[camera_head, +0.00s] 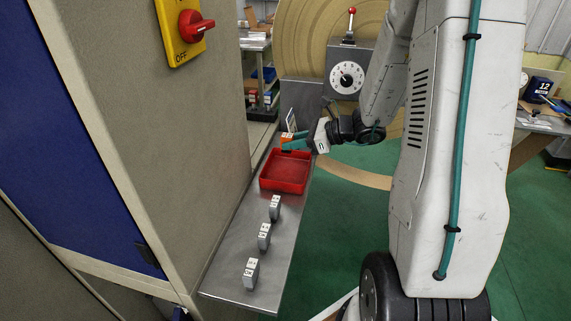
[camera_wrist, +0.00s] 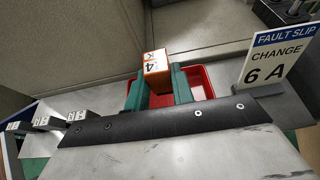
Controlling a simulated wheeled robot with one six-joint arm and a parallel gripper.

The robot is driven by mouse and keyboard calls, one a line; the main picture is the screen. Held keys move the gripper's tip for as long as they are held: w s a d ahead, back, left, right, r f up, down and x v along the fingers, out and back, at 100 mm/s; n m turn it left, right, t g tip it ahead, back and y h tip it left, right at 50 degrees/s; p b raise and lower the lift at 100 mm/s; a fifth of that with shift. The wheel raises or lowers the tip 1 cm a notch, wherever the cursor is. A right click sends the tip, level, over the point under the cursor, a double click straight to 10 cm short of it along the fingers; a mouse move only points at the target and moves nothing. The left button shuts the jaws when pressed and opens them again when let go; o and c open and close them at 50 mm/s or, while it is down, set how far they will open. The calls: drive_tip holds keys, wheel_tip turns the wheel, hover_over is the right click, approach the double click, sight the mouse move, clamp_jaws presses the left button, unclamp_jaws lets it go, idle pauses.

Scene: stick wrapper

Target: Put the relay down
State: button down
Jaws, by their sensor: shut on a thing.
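The relay in my gripper is an orange block with a white label marked 4 (camera_wrist: 156,66); a bit of its orange also shows in the head view (camera_head: 287,136). My gripper (camera_head: 297,142) has green fingers, shut on the relay's sides. It is over the far end of the metal shelf, by the far edge of the red tray (camera_head: 284,187). In the wrist view the tray (camera_wrist: 203,81) shows behind and beside the fingers. Whether the relay touches anything below is hidden.
Several grey blocks with white labels, such as one at the near end (camera_head: 251,274), stand in a row on the shelf (camera_head: 228,262). A fault slip card (camera_wrist: 279,56) reads "CHANGE 6 A". A cabinet wall (camera_head: 195,120) borders the shelf's left side.

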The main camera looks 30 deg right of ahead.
sight(293, 174)
wheel_tip(293, 174, down, 8)
drive_tip(key=shift+a, duration=0.1)
drive_tip(key=c, duration=1.2)
unclamp_jaws()
